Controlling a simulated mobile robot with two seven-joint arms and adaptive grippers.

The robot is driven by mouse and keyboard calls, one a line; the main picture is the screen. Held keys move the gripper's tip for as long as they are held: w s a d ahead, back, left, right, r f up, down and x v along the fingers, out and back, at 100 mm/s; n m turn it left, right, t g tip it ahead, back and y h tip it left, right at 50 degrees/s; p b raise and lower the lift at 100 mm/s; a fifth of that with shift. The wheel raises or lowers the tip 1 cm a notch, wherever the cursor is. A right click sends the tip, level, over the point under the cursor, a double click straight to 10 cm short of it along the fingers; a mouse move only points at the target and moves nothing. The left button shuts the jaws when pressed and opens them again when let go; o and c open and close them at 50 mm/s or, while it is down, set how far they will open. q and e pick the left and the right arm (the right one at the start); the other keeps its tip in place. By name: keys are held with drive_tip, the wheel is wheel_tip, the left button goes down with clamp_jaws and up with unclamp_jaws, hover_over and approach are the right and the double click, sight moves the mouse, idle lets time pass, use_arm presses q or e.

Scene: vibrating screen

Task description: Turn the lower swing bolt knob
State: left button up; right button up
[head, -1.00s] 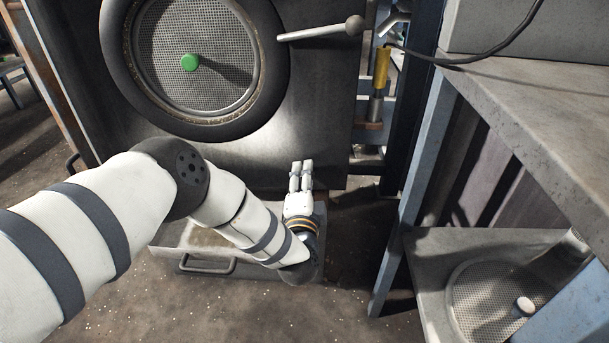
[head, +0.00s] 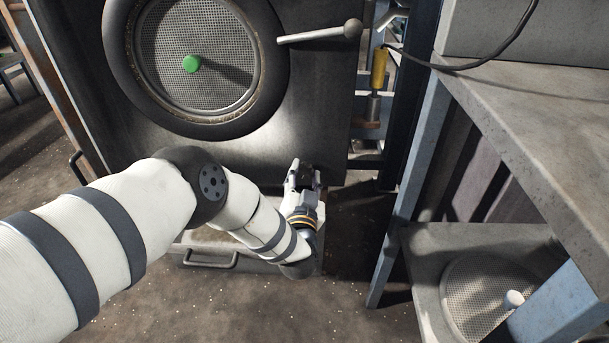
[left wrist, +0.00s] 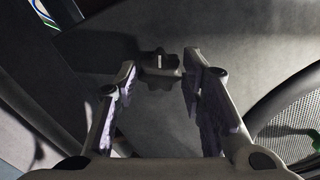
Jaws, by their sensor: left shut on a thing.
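The lower swing bolt knob (left wrist: 160,68) is dark and lobed, with a small white mark on its face. In the left wrist view it sits between the fingertips of my left gripper (left wrist: 161,75), one finger on each side. In the head view my left gripper (head: 304,175) is at the lower edge of the dark machine panel (head: 325,110), its fingers shut around the dark knob, which is mostly hidden there. My right gripper is not in view.
Above left is a round mesh screen (head: 215,95) with a green knob (head: 191,64). A ball-ended lever (head: 320,34) stands at its right. A tray handle (head: 210,261) shows below the arm. A grey bench (head: 545,110) bounds the right side.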

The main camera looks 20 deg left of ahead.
use_arm(q)
drive_tip(key=n, duration=0.5)
drive_tip(key=shift+n, duration=0.3)
drive_tip(key=n, duration=0.4)
drive_tip(key=shift+n, duration=0.4)
drive_tip(key=o, duration=1.1)
drive_tip(key=v, duration=1.2)
